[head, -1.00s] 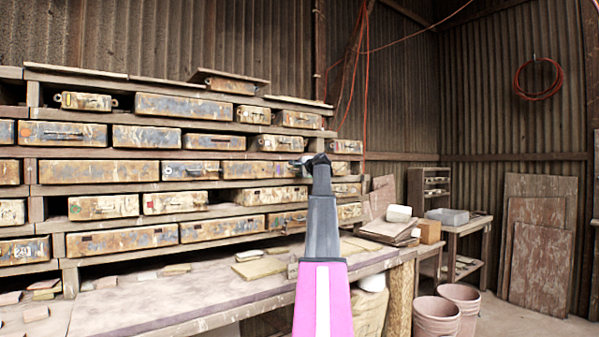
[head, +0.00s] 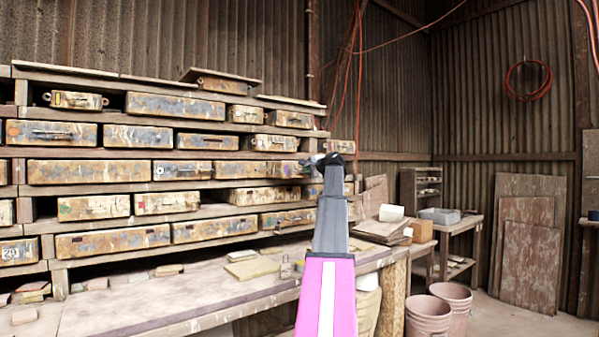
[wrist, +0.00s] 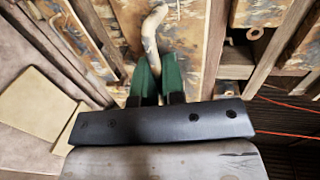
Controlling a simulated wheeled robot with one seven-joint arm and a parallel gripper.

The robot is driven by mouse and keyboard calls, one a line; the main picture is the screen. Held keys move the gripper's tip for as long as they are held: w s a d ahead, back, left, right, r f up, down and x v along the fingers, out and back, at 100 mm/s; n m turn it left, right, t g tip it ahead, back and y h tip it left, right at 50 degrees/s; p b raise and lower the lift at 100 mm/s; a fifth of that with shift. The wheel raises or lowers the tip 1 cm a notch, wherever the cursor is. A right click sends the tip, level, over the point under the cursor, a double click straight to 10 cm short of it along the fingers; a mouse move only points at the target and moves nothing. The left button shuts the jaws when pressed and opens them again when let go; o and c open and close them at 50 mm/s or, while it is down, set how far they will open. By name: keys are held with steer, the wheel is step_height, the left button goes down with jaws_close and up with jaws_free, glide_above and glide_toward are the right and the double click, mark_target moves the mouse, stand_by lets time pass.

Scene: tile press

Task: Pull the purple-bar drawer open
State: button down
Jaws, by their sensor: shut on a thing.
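In the wrist view my gripper (wrist: 158,85) has its green fingers shut on a pale, curved bar handle (wrist: 152,35). The handle stands out from a rusty, paint-worn drawer front (wrist: 182,38). In the head view my gripper (head: 312,161) is at the right part of the drawer rack, beside the middle rows. The black wrist and grey arm hide part of the drawers there. I cannot make out a purple bar in either view, and cannot tell how far the held drawer stands out.
The wooden rack (head: 100,148) holds several rusty drawers. Below it a workbench (head: 150,303) carries loose tiles (head: 252,268). To the right are a small table (head: 455,230), two buckets (head: 451,299) and leaning boards (head: 530,250). A red hose (head: 528,80) hangs on the wall.

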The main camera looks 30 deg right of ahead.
steer(key=shift+s+f, duration=0.1)
steer(key=shift+s, duration=0.6)
steer(key=c, duration=1.3)
jaws_free()
steer(key=shift+d, duration=0.1)
steer(key=shift+o, duration=0.2)
steer(key=shift+s, duration=0.1)
steer(key=v, duration=1)
steer(key=shift+s, duration=0.3)
